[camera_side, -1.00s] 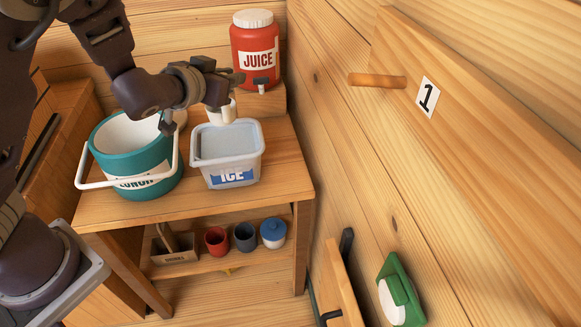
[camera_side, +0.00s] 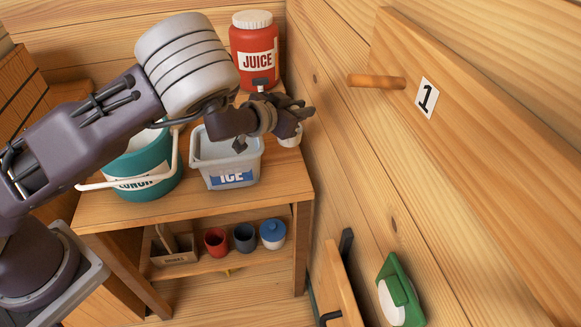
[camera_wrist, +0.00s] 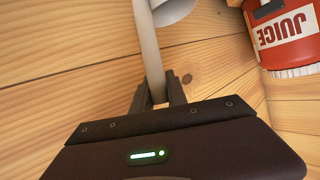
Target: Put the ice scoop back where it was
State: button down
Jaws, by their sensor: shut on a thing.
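My gripper (camera_wrist: 157,92) is shut on the pale grey handle of the ice scoop (camera_wrist: 148,42). In the wrist view the scoop's whitish bowl (camera_wrist: 172,10) is at the top edge, partly cut off. In the side view my gripper (camera_side: 300,117) is right of the ice tub, near the wooden wall, and the white scoop (camera_side: 290,139) shows just below it. The open white ice tub (camera_side: 230,178), labelled ICE, stands on the wooden table (camera_side: 210,205). My arm hides part of the tub's back.
A red juice jug (camera_side: 255,58) stands on a block behind my gripper. A teal lunch bucket (camera_side: 150,183) stands left of the tub. Cups sit on the lower shelf (camera_side: 210,264).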

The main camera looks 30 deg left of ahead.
notch_tip(320, 180, down, 11)
jog(key=shift+r, duration=0.2)
jog(key=c, duration=1.3)
grip_release()
jog(key=v, duration=1.2)
jog(key=s+a+r+n+g+y, duration=0.1)
jog(key=s+a+r+n+g, duration=0.2)
jog(key=r, duration=0.3)
jog(key=s+a+r+n+g+y, duration=0.1)
jog(key=s+a+r+n+g, duration=0.2)
jog(key=a+r+n, duration=0.15)
jog(key=s+r+m, duration=0.1)
jog(key=s+r, duration=0.3)
jog(key=s, duration=0.4)
jog(key=s+r+m+g, duration=0.1)
jog(key=s+r, duration=0.3)
jog(key=s, duration=0.4)
jog(key=s+d+r+m+g, duration=0.1)
jog(key=s+r, duration=0.3)
jog(key=s, duration=0.4)
jog(key=shift+r+m+h, duration=0.1)
jog(key=shift+m+h, duration=0.2)
jog(key=shift+m, duration=0.55)
